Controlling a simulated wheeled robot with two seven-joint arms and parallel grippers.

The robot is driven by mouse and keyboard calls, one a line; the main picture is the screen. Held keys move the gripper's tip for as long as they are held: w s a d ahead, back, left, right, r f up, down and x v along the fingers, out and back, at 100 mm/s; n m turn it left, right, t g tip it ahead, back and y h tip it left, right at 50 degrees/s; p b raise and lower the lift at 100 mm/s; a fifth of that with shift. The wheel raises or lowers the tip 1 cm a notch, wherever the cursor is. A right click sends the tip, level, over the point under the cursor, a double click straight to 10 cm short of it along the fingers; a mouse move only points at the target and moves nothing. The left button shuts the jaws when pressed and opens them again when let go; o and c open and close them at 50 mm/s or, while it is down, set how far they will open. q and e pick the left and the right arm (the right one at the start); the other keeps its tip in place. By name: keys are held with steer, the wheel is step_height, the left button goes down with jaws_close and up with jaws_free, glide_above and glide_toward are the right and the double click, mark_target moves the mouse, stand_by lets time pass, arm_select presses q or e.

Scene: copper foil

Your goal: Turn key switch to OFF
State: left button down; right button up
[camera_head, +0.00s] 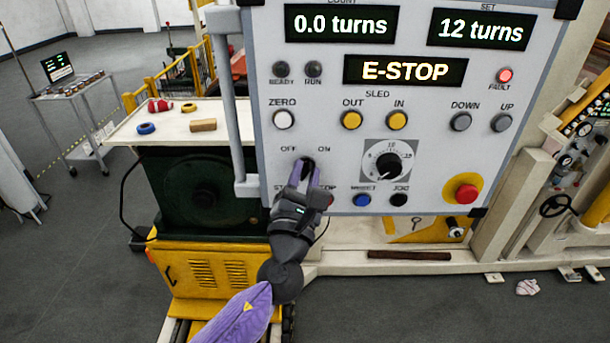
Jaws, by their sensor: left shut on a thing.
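The key switch (308,165) is on the grey control panel (340,135), under the OFF and ON labels. My left gripper (308,170) reaches up from below and is shut on the key switch. Its fingers cover most of the switch, so I cannot tell which way the key points. The display on the panel reads E-STOP (405,71), and the red fault lamp (505,76) looks lit. My right gripper is not in view.
A dial (388,162), a blue button (361,200), a black button (399,199) and a red mushroom button (467,193) sit right of the gripper. A vertical handle (233,110) stands at the panel's left edge. A bench (170,125) with tape rolls is farther left.

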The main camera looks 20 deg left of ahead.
arm_select(q)
steer(key=n, duration=0.1)
steer(key=n+y+b, duration=0.1)
steer(key=n+b, duration=0.1)
steer(key=shift+f+n+y, duration=0.25)
steer(key=shift+n+y, duration=0.05)
steer(key=shift+n, duration=0.1)
steer(key=n+y+b, duration=0.2)
steer(key=n, duration=0.2)
steer(key=shift+d+b, duration=0.1)
steer(key=shift+b, duration=0.2)
steer(key=n+g+y+b, duration=0.1)
steer(key=n+y+b, duration=0.1)
steer(key=n, duration=0.3)
steer(key=shift+r+y, duration=0.1)
steer(key=shift+y, duration=0.4)
steer(key=shift+n+g+y+b, duration=0.8)
steer(key=shift+n+y, duration=0.1)
steer(key=shift+n, duration=1.2)
steer(key=shift+r+n, duration=0.1)
steer(key=shift+n, duration=0.2)
steer(key=c, duration=0.8)
jaws_free()
